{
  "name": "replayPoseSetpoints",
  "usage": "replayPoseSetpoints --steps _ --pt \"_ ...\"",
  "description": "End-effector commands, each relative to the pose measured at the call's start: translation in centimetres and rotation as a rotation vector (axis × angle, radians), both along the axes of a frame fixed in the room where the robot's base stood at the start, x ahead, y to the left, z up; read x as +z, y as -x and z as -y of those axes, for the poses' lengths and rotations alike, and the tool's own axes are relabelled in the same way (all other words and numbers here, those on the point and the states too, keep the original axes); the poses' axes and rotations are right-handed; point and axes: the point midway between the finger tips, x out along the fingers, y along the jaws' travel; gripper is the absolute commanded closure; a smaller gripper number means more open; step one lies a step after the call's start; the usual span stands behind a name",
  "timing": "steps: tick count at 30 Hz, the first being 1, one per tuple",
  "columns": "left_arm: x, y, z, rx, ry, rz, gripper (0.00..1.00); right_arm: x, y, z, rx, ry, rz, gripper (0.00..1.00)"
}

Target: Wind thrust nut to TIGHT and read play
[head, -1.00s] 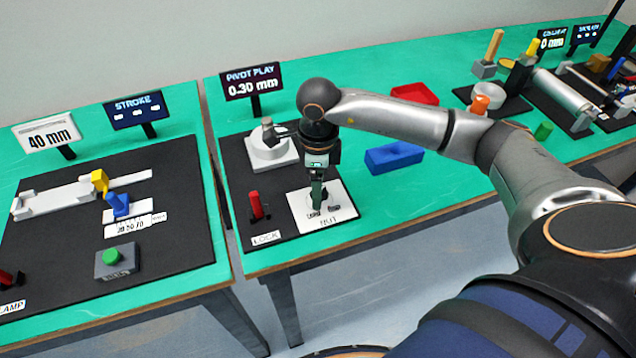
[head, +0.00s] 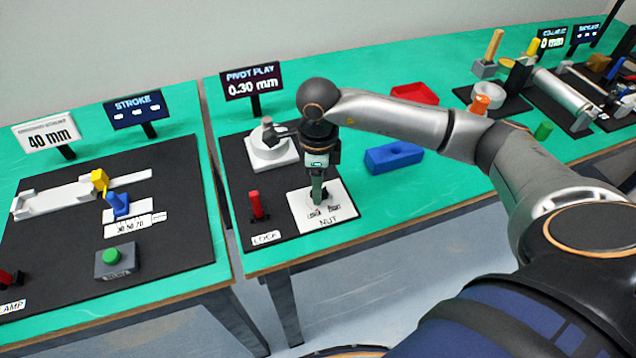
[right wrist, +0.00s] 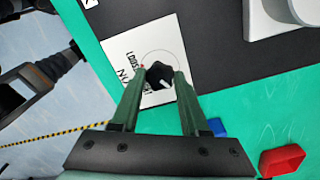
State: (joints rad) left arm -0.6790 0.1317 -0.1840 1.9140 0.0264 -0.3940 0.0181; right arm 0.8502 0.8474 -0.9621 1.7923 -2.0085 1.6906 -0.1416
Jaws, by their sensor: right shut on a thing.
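The black nut (right wrist: 159,75) sits on a white plate (head: 347,205) marked NUT, with LOOSE and TIGHT labels on it. My right gripper (head: 317,197) points down over the plate and is shut on the nut. In the right wrist view its two green fingers (right wrist: 159,78) stand on either side of the nut. In the head view the fingers hide the nut, and I cannot read its pointer position. The PIVOT PLAY display (head: 250,84) reads 0.30 mm. My left gripper does not show in the head view.
A red LOCK lever (head: 256,205) stands left of the plate. A white round pivot part (head: 270,152) is behind it. A blue block (head: 394,158) and a red tray (head: 415,94) lie to the right. The table's front edge is close to the plate.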

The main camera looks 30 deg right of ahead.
Motion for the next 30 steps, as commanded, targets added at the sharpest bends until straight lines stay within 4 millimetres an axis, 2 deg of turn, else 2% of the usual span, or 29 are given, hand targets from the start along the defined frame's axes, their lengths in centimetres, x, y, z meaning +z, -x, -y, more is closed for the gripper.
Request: replayPoseSetpoints --steps 8,13,30 --pt "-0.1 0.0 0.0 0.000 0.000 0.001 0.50 0.0 0.0 0.0 -0.033 0.000 0.001 1.00" --pt "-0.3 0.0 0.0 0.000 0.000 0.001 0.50 0.0 -0.1 0.0 -0.112 0.000 0.001 1.00" --pt "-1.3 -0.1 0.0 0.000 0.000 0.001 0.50 0.0 -0.1 0.1 -0.621 -0.001 0.001 1.00"
